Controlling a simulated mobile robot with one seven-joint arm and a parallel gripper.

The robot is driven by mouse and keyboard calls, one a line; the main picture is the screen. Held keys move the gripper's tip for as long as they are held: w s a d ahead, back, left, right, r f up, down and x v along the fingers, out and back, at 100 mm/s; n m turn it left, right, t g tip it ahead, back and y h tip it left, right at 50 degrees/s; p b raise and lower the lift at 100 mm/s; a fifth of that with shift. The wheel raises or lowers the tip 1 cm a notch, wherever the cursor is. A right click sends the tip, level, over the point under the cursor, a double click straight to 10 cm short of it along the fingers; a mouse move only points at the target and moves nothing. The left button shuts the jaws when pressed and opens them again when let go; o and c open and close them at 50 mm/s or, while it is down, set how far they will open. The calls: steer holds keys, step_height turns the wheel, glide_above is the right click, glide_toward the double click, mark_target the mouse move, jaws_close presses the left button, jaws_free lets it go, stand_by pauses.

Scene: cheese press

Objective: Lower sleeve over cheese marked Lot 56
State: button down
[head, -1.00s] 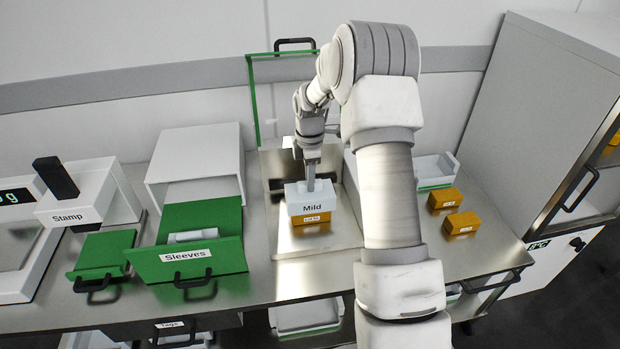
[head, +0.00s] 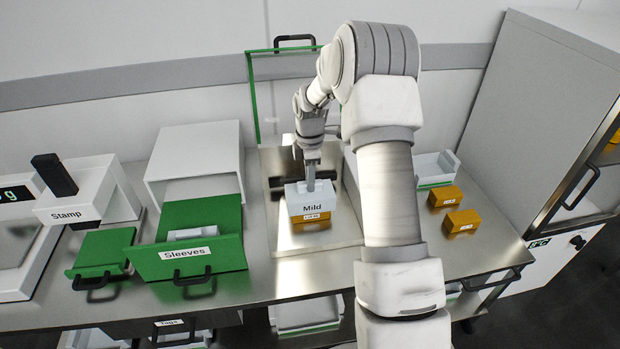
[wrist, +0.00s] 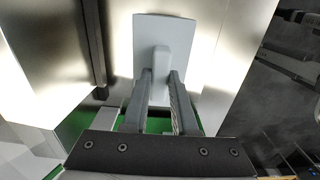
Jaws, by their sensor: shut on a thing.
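A white sleeve marked "Mild" (head: 312,200) is over the upper part of an orange cheese block (head: 311,225). The block's lower front shows below the sleeve; its small label is too blurred to read surely. My gripper (head: 310,185) is shut on the sleeve's upright tab, above the sleeve. In the wrist view my gripper's fingers (wrist: 155,105) close on the grey tab (wrist: 161,62), and the sleeve's flat top (wrist: 182,40) shows beyond. The cheese is hidden there. The block stands on a pale board (head: 340,235).
A green box marked "Sleeves" (head: 220,252) stands left with a sleeve in it. Two loose orange cheeses (head: 446,196) lie right, beside a white tray (head: 437,165). A stamp machine (head: 85,205) is far left. A clear green-edged panel (head: 252,100) stands behind.

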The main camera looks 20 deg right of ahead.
steer(key=shift+f+b, duration=0.35)
steer(key=shift+f, duration=0.35)
steer(key=shift+f, duration=0.2)
steer(key=shift+f+b, duration=0.7)
steer(key=shift+f, duration=0.35)
steer(key=shift+f, duration=0.15)
steer(key=c, duration=0.6)
jaws_free()
